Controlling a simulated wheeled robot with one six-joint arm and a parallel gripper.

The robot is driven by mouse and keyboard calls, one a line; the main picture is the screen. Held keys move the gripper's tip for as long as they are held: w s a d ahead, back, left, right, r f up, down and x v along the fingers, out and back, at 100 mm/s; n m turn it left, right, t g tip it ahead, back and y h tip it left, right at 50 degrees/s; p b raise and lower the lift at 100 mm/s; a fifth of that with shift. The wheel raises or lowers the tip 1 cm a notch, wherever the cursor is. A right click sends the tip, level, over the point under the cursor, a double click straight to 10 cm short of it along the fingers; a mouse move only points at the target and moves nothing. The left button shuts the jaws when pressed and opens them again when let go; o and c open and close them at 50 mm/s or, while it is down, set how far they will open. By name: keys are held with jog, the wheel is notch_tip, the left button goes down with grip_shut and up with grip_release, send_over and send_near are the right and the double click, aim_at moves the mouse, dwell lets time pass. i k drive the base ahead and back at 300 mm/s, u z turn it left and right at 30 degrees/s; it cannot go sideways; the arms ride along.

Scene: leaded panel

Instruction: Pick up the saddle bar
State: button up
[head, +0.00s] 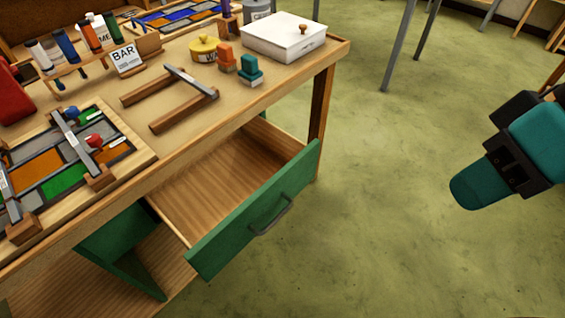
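A grey metal bar (191,82) lies across two wooden rails (184,111) on the bench, close to a small white sign reading BAR (125,58). I take it to be the saddle bar. Similar grey bars (70,132) lie over the leaded panel (66,179) at the left. My gripper (478,187), teal and black, is at the right over the open floor, well apart from the bench and the bar. Its separate fingers cannot be made out, so its opening cannot be told. Nothing is seen held.
An empty drawer (222,178) with a green front stands open below the bench's front edge. A white lidded box (284,38), a yellow tin (205,48), and orange and teal blocks (250,71) stand behind and right of the rails. The green floor (400,220) is clear.

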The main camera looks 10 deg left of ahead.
aim_at(93, 168)
jog(key=z, duration=2.55)
jog(key=k, duration=0.7)
jog(key=u, duration=4.15)
